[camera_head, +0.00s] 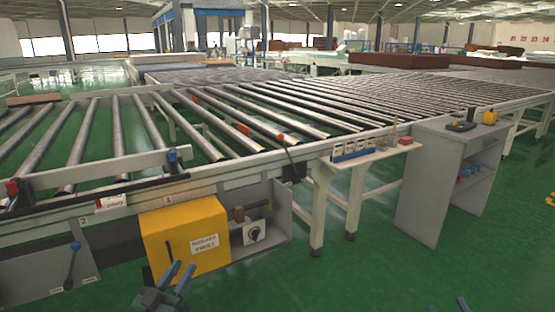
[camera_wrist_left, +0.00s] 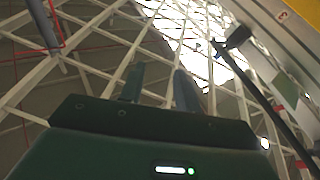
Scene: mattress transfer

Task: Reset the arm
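My left gripper (camera_head: 181,266) shows at the bottom of the head view, in front of the yellow box. Its two blue fingers stand apart with nothing between them. In the left wrist view the same gripper (camera_wrist_left: 158,72) points toward the roof trusses, its fingers apart and empty. Only the fingertips of my right gripper (camera_head: 449,304) show at the bottom edge of the head view, right of centre. They are apart, with green floor around them; the rest of that arm is out of view.
A long roller conveyor (camera_head: 190,177) crosses ahead. A yellow box (camera_head: 187,237) sits under its near edge. A small white side table (camera_head: 372,156) and a grey cabinet (camera_head: 425,185) stand at the right. A brown slab (camera_head: 400,61) lies far back. Green floor (camera_head: 345,275) is clear in front.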

